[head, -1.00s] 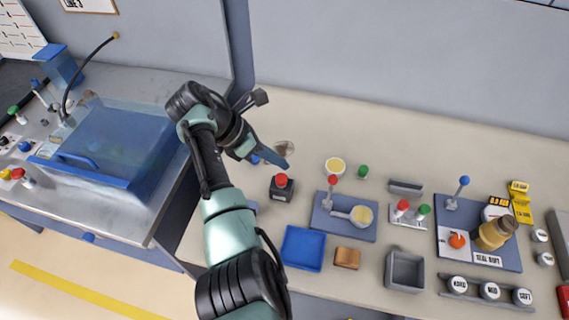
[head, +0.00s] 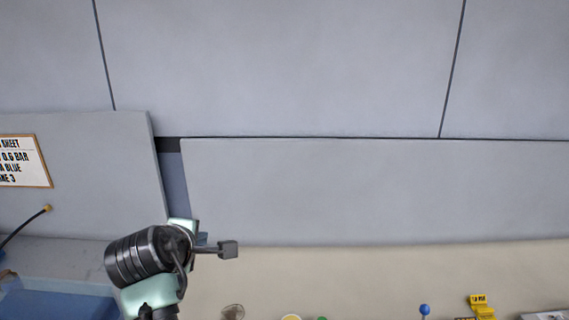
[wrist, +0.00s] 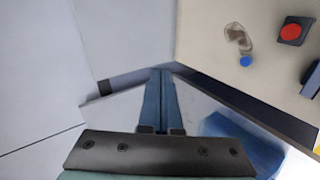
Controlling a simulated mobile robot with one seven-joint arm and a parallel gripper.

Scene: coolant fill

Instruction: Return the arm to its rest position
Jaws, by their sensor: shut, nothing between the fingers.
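My gripper (wrist: 160,100) shows in the wrist view with its two blue fingers together and nothing between them. It is in the air, apart from the bench.
The bench top (head: 380,280) runs along the bottom of the head view, with a blue-knobbed lever (head: 424,309) and a yellow tag (head: 480,302). The air before the wall (head: 350,190) is clear.

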